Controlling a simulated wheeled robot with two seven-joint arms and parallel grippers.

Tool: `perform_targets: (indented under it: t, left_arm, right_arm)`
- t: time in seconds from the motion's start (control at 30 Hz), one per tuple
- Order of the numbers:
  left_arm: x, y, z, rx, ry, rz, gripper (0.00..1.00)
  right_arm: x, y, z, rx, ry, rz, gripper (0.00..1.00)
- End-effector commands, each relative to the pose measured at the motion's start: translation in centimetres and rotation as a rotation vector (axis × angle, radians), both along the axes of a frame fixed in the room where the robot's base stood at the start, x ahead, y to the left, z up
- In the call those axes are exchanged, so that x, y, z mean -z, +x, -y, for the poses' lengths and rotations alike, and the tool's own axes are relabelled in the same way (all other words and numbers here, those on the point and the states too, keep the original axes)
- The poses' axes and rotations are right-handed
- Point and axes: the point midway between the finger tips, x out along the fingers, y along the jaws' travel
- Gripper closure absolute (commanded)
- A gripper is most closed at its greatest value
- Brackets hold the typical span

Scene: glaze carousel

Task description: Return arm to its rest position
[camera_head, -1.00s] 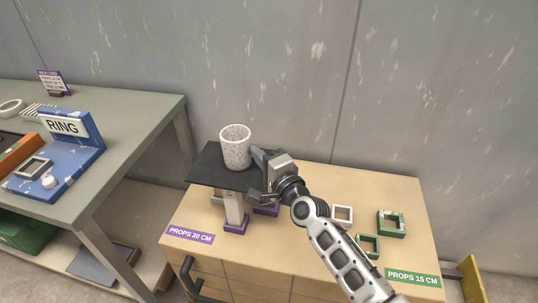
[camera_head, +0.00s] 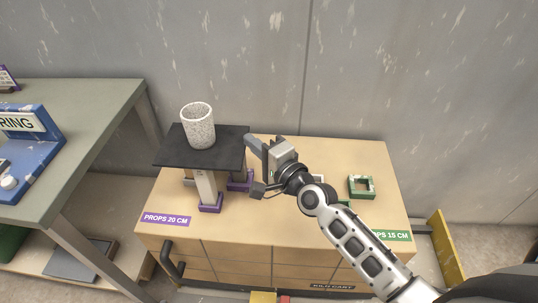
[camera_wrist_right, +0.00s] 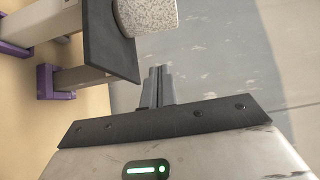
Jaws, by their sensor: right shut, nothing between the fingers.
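My right gripper (camera_head: 254,167) is shut and empty, above the wooden cart top (camera_head: 300,225) and just right of the black shelf (camera_head: 172,152). Its fingers also show shut in the right wrist view (camera_wrist_right: 157,88), apart from the shelf. A speckled white cup (camera_head: 198,126) stands upright on the shelf; part of it shows at the top of the right wrist view (camera_wrist_right: 148,15). The shelf rests on pale posts (camera_head: 205,187) with purple feet (camera_head: 211,203). My left gripper is not in view.
A green square prop (camera_head: 361,187) lies on the cart's right side; another is mostly hidden behind my right arm. A grey-green table (camera_head: 100,110) with a blue RING stand (camera_head: 35,150) is at left. A yellow post (camera_head: 441,235) stands right of the cart. A grey wall is behind.

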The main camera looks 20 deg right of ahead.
Motion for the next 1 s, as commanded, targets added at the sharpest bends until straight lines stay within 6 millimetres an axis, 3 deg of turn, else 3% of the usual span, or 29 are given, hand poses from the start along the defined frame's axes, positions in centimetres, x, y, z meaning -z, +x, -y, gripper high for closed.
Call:
perform_targets:
  t: [0.2, 0.47, 0.57, 0.67, 0.8, 0.9, 1.0]
  left_arm:
    - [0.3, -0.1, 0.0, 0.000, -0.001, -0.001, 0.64]
    - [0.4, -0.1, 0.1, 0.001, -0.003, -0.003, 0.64]
    - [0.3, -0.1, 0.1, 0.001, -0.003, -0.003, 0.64]
    - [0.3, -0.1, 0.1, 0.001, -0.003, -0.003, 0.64]
    - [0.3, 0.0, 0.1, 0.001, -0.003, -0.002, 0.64]
    - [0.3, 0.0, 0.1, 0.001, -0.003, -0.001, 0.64]
    - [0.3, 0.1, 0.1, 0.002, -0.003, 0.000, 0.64]
  right_arm:
    - [0.2, -3.6, 1.2, 0.000, -0.002, -0.002, 1.00]
    - [0.0, -4.7, 1.6, -0.001, -0.001, -0.001, 1.00]
    - [1.1, -5.7, 1.0, -0.013, -0.088, -0.008, 1.00]
    - [4.3, -8.6, -0.2, -0.061, -0.355, -0.025, 1.00]
    - [9.7, -14.6, -1.6, -0.197, -0.885, -0.045, 1.00]
    - [12.4, -18.3, -1.7, -0.309, -1.207, -0.048, 1.00]
    - [13.9, -20.8, -1.4, -0.399, -1.424, -0.048, 1.00]
